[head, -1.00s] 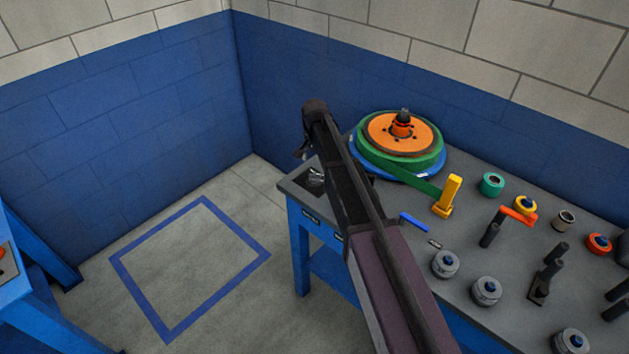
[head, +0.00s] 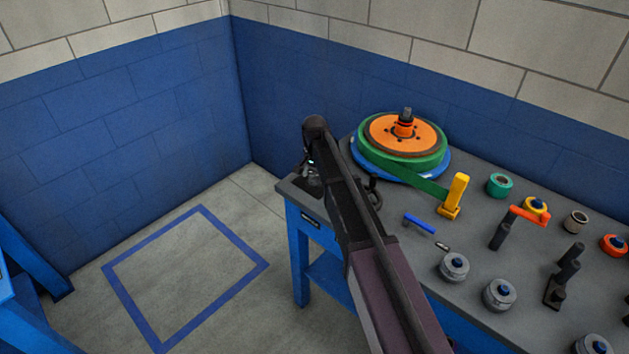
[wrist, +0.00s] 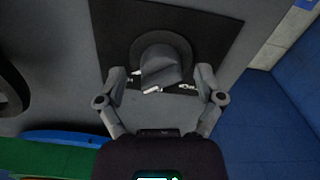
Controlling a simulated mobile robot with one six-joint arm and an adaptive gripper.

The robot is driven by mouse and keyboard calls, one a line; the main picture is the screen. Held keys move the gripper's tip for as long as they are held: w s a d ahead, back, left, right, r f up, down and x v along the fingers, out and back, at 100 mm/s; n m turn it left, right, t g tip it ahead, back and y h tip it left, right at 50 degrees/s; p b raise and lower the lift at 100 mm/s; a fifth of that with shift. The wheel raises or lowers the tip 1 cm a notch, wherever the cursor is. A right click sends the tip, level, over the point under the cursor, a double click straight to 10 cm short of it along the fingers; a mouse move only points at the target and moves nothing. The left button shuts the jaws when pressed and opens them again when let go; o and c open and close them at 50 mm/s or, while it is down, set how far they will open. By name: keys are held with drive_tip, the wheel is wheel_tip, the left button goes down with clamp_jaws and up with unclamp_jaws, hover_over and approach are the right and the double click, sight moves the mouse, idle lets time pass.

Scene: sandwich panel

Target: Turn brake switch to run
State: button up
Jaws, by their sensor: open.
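The brake switch shows in the wrist view as a grey knob (wrist: 160,68) on a round base, set on a dark square plate (wrist: 215,30). A white mark is on the knob's near edge, and small pale labels lie to either side, too small to read. My gripper (wrist: 160,78) is open, with one finger on each side of the knob. Gaps show between the fingers and the knob. In the head view my arm covers most of the table's left corner, so the switch is mostly hidden there.
A green and orange reel (head: 402,140) stands on the table behind my arm, its green band running to a yellow post (head: 456,193). A blue bar (head: 419,224), an orange-handled lever (head: 515,225) and several grey knobs lie to the right. Floor left of the table is clear.

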idle(0.3)
drive_tip(key=c, duration=1.1)
drive_tip(key=shift+c, duration=0.2)
drive_tip(key=shift+n, duration=0.3)
drive_tip(key=n, duration=0.9)
drive_tip(key=shift+s, duration=0.1)
drive_tip(key=shift+f, duration=0.1)
drive_tip(key=o, duration=1.1)
